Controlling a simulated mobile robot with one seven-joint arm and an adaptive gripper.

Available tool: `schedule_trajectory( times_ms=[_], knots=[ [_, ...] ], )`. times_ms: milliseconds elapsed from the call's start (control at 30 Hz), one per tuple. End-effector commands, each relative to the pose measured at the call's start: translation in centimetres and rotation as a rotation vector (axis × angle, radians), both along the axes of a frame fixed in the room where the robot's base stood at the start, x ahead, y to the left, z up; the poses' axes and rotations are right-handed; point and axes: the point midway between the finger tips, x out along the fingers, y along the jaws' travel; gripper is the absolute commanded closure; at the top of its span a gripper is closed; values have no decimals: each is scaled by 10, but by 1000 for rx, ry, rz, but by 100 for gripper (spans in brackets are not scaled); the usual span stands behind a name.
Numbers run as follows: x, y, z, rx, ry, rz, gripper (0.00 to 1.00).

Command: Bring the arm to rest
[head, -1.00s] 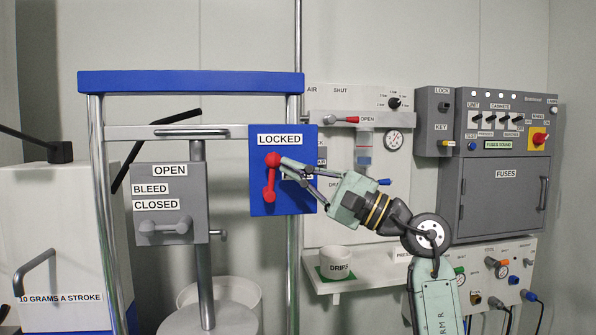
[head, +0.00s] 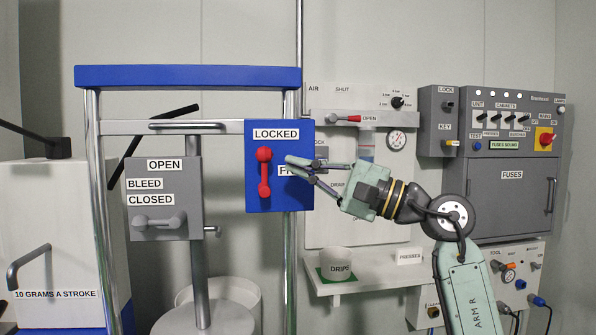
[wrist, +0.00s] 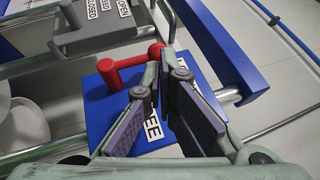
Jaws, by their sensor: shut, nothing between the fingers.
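My gripper (head: 289,168) is shut and empty, just right of the red lever (head: 264,172) and in front of the blue lock panel (head: 298,195). In the head view a gap shows between the fingertips and the lever. My arm reaches in from the lower right.
The grey bleed panel (head: 190,185) stands left of the blue panel. A blue-topped metal frame (head: 190,76) surrounds them. At right are a shelf with a drip cup (head: 337,264), the air board (head: 325,225) and the grey fuse cabinet (head: 508,200).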

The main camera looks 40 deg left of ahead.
Motion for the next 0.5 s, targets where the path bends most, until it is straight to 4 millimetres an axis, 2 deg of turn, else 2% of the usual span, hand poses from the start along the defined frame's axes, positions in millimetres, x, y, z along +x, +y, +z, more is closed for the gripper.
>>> schedule_trajectory(
  times_ms=[33, 100, 300, 500],
  knots=[
    [5, -12, -9, 1, 2, -5, 100],
    [12, -28, -13, 2, 4, -6, 100],
    [26, -66, -25, 2, 4, -5, 100],
    [34, -87, -31, 1, 4, -4, 100]
  ],
)
